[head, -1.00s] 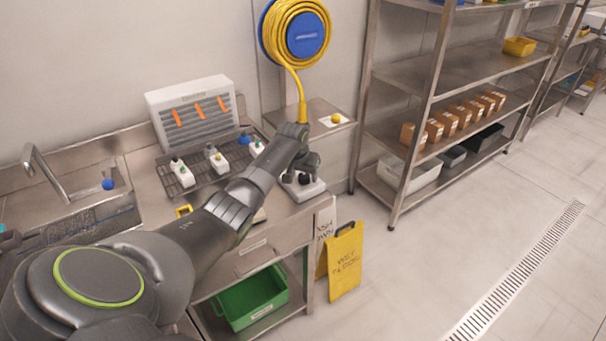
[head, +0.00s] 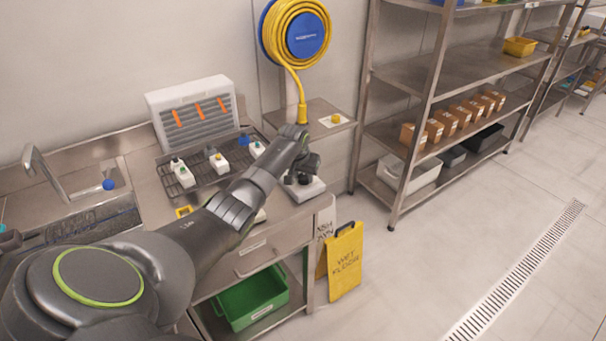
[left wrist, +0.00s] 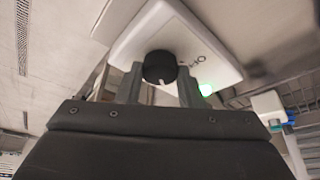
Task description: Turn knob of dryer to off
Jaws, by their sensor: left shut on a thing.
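The dryer control looks like a white box (head: 308,190) at the right end of the steel counter. In the left wrist view the white box (left wrist: 208,42) carries a round black knob (left wrist: 159,66) with a white pointer mark on its lower edge. My left gripper (left wrist: 160,80) is shut on the knob, one finger on each side. In the head view my left gripper (head: 302,176) is over the box and hides most of the knob. My right gripper is not in view.
A rack (head: 210,168) with several small white devices stands left of the box. A white louvred unit (head: 192,112) is behind it. A sink (head: 75,215) is at the left. A yellow wet-floor sign (head: 345,262) stands by the counter's right end.

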